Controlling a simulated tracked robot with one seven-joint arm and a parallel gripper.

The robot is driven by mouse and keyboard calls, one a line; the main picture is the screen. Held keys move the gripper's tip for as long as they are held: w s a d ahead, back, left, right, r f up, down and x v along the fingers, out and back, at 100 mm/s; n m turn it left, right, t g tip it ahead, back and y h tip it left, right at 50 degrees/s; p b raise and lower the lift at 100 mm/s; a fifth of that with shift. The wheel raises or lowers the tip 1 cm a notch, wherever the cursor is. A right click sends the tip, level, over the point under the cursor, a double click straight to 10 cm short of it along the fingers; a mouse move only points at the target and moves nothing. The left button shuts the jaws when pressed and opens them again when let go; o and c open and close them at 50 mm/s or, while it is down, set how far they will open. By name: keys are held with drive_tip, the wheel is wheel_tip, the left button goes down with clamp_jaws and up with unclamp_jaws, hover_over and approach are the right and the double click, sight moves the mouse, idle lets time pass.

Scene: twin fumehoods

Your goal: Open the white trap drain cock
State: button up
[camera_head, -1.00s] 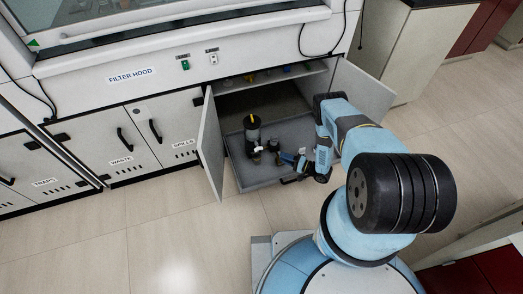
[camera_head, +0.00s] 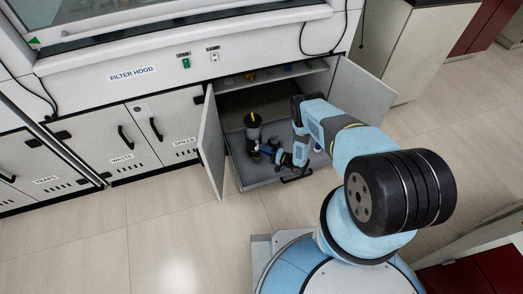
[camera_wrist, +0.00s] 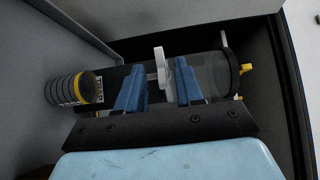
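The white drain cock (camera_wrist: 161,62) shows in the wrist view as a pale upright lever on the trap. The trap (camera_wrist: 212,74) lies across that view as a clear, greyish body with a dark end ring and yellow fittings at the right. My gripper (camera_wrist: 158,72) is open, its two blue fingers on either side of the white lever. The lever stands closer to the right finger; I cannot tell whether they touch. In the head view my gripper (camera_head: 268,152) is beside the dark trap (camera_head: 252,132) on the pulled-out tray, and it hides the cock.
The grey tray (camera_head: 258,180) sits low in the open cabinet. The left door (camera_head: 211,147) and right door (camera_head: 363,92) stand open on both sides. In the wrist view a ribbed black and yellow cylinder (camera_wrist: 72,88) stands left of the fingers. Floor in front is clear.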

drive_tip(key=shift+w+a, duration=0.3)
drive_tip(key=shift+a, duration=0.3)
drive_tip(key=shift+c, duration=0.3)
clamp_jaws()
